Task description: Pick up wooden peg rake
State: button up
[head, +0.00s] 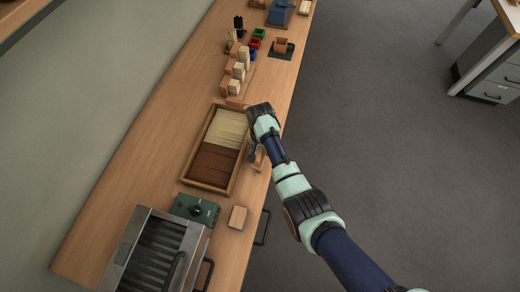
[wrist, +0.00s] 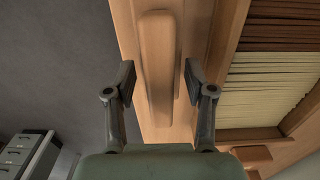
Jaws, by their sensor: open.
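The wooden peg rake appears as a rounded pale wooden bar (wrist: 157,45) in the wrist view, lying near the bench edge; its pegs cannot be made out. My gripper (wrist: 160,82) is open, with one finger on each side of the bar and a gap to each. The bar is not held. In the head view, my gripper (head: 254,153) is beside the right side of the bristle tray, and my arm hides most of the rake. A small bit of wood (head: 260,160) shows beside the fingers.
A wooden tray (head: 184,181) of pale and brown bristles lies close to the left of my gripper. A small wooden block (head: 238,217) and a metal machine (head: 157,254) stand nearer. Wooden blocks (head: 234,88) stand farther back. The floor (head: 390,150) is right of the bench.

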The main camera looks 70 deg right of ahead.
grip_shut()
notch_tip(320, 180, up, 20)
jog(key=p, duration=0.6)
jog(key=shift+p, duration=0.35)
